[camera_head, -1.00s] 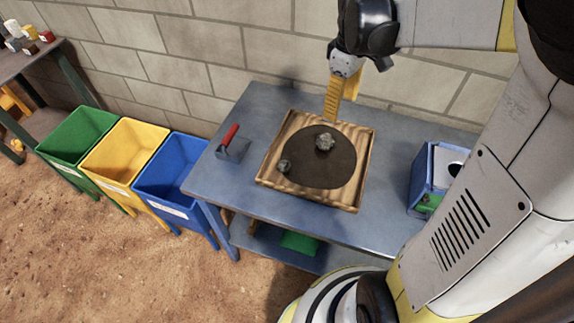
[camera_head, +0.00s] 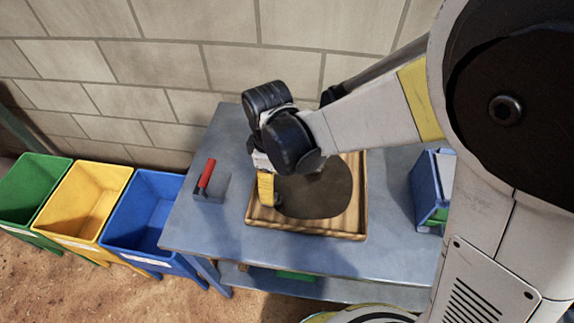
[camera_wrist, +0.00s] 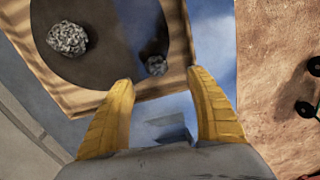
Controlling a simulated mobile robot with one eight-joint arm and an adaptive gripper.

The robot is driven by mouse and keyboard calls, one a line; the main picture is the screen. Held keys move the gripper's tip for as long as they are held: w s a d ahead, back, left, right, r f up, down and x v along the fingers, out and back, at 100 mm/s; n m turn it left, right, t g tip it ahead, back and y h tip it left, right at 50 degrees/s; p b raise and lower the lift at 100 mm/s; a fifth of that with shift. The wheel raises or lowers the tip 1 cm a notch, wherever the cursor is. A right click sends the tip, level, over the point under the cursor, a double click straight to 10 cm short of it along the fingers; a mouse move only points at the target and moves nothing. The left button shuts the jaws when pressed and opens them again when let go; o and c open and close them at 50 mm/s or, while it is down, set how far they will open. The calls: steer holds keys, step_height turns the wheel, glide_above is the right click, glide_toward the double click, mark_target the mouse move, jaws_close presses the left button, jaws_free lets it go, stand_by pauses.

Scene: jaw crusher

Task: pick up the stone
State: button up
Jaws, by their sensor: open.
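Two grey, rough stones lie on the dark round area of a wooden tray (camera_head: 352,222). In the wrist view, the larger stone (camera_wrist: 67,38) is at upper left and the smaller stone (camera_wrist: 156,66) is near the tray's edge. My gripper (camera_wrist: 161,82) is open and empty. Its yellow fingers point toward the smaller stone, which appears between and just beyond the tips. In the head view, my gripper (camera_head: 266,190) is over the left part of the tray; my arm hides the larger stone.
The tray rests on a blue-grey table (camera_head: 205,225). A red-handled tool (camera_head: 206,175) lies left of it, and a blue box (camera_head: 428,190) stands right. Green (camera_head: 30,190), yellow (camera_head: 88,195) and blue (camera_head: 143,210) bins stand left of the table. A block wall is behind.

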mark_target(275, 196)
step_height(275, 196, down, 4)
steer(key=shift+r+b, duration=0.2)
steer(key=shift+b, duration=0.3)
steer(key=f+b, duration=0.2)
steer(key=f, duration=0.1)
steer(key=f+b, duration=0.1)
steer(key=f, duration=0.1)
steer(key=shift+w+d+f, duration=0.1)
steer(key=shift+w+f, duration=0.05)
steer(key=shift+w, duration=0.15)
steer(key=c, duration=1.4)
